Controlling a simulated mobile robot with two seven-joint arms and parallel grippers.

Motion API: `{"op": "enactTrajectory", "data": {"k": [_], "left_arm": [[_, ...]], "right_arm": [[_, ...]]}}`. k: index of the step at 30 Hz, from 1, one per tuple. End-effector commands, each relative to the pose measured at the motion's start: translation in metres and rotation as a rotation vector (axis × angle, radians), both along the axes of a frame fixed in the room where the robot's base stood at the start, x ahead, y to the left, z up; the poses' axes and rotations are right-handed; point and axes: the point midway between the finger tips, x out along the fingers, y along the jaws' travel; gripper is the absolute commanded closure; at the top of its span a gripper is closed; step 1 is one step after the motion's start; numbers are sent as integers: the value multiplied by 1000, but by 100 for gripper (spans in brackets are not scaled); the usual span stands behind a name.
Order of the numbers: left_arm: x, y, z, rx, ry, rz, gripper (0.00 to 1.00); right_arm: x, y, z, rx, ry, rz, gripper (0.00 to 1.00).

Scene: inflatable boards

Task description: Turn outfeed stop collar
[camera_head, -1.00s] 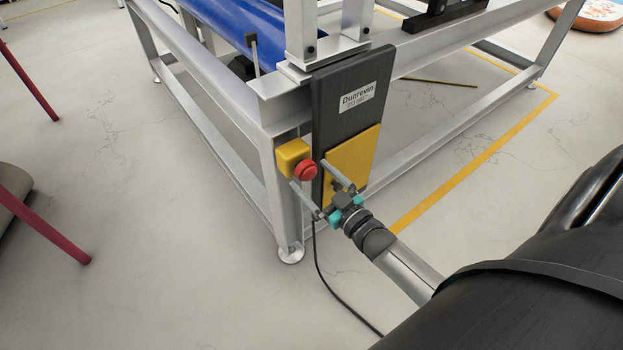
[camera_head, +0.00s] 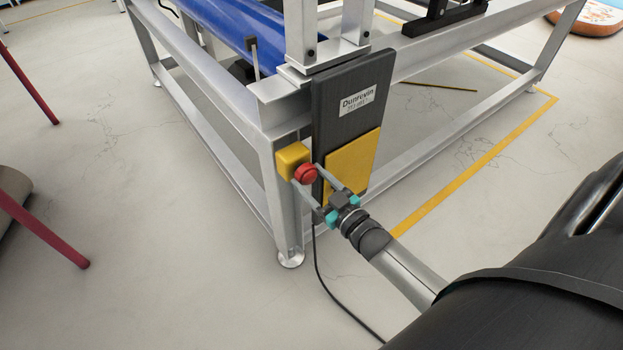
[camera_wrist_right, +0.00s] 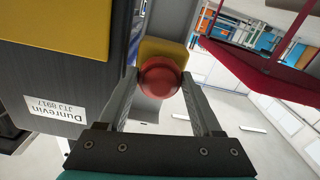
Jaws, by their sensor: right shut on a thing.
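The stop collar is a round red knob (camera_head: 306,173) on a yellow box (camera_head: 291,158), fixed at the corner post of a metal frame. It also shows in the right wrist view (camera_wrist_right: 160,77), with the yellow box behind it. My right gripper (camera_head: 306,177) has one finger on each side of the red knob and is shut on it. In the right wrist view both fingers reach up to the knob's sides. My left gripper is in neither view.
A dark panel (camera_head: 340,101) with a Dunrevin label and a yellow plate (camera_head: 352,163) stands right beside the knob. The metal frame (camera_head: 226,138) carries a blue roll (camera_head: 237,22). A black cable (camera_head: 320,262) hangs below the gripper. Red legs (camera_head: 45,235) stand at the left.

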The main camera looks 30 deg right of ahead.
Motion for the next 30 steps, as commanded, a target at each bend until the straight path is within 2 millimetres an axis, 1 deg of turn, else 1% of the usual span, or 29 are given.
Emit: {"op": "enactTrajectory", "data": {"k": [1, 6, 8, 17, 21, 30], "left_arm": [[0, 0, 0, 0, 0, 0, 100], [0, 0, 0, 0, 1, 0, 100], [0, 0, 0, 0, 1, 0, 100], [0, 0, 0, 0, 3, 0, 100], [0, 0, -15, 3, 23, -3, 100], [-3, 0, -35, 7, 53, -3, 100]], "right_arm": [[0, 0, 0, 0, 0, 0, 65], [0, 0, 0, 0, 0, 0, 84], [0, 0, 0, 0, 0, 0, 89], [0, 0, 0, 53, 5, 0, 90], [0, 0, 1, 129, 11, 0, 90], [0, 1, 1, 343, 28, 0, 90]]}}
